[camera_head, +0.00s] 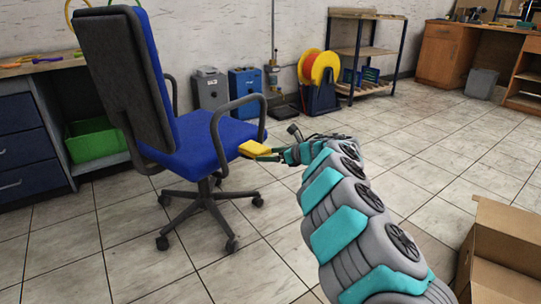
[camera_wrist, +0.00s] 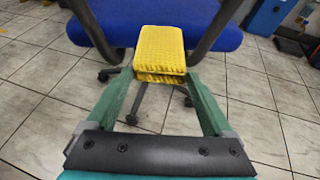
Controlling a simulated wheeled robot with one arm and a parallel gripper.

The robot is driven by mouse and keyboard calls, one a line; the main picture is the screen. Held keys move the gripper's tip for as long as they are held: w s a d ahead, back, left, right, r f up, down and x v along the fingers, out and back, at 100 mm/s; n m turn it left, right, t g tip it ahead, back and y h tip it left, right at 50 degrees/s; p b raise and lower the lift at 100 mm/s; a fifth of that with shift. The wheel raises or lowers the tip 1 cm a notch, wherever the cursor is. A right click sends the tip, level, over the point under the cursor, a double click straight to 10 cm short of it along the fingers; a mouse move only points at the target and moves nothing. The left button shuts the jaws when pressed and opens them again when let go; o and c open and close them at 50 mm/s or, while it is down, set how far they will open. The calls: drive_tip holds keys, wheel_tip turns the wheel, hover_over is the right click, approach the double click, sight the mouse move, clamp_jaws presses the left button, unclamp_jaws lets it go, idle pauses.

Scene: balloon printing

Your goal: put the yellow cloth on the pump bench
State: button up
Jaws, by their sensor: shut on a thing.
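The yellow cloth (camera_wrist: 160,50) is a folded, textured block between my gripper's two green fingers in the wrist view. My gripper (camera_wrist: 160,75) is shut on it. In the head view the cloth (camera_head: 254,149) is at the tip of my gripper (camera_head: 268,155), at the right front edge of the blue chair seat. I cannot tell whether the cloth touches the seat. No bench is clearly recognisable as the pump bench.
The blue office chair (camera_head: 205,147) with black armrests stands close in front. A workbench with dark drawers (camera_head: 22,150) is at left, with a green bin (camera_head: 95,140). A cardboard box (camera_head: 505,245) is at lower right.

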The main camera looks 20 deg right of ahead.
drive_tip(key=s+a+f+m+t+h, duration=0.1)
drive_tip(key=s+a+f+m+h, duration=0.1)
drive_tip(key=s+a+m+h, duration=0.7)
drive_tip(key=s+a+h, duration=0.1)
drive_tip(key=s+a, duration=0.3)
drive_tip(key=shift+s+m+h, duration=0.2)
drive_tip(key=shift+m+h, duration=0.1)
drive_tip(key=shift+h, duration=0.1)
idle(0.6)
drive_tip(key=shift+d, duration=0.1)
